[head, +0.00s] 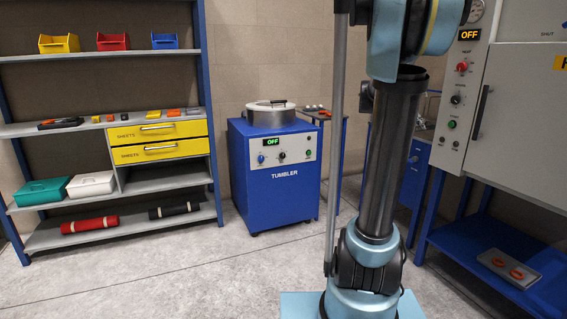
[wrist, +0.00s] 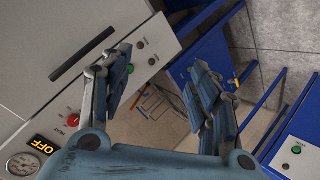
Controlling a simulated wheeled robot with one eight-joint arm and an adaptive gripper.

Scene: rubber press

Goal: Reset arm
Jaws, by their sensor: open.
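My gripper (wrist: 162,105) shows in the wrist view, with its two blue fingers spread apart and nothing between them. Below and between the fingers, a wire rack or basket (wrist: 158,103) is seen at a distance. In the head view my arm rises at the centre right, and the gripper itself is out of the picture.
A grey press cabinet (head: 530,120) with an OFF display stands at the right, above a blue shelf (head: 450,245). A blue tumbler (head: 275,185), also OFF, stands at centre. A shelf unit (head: 100,130) with bins, drawers and rolls is at the left. The floor between is clear.

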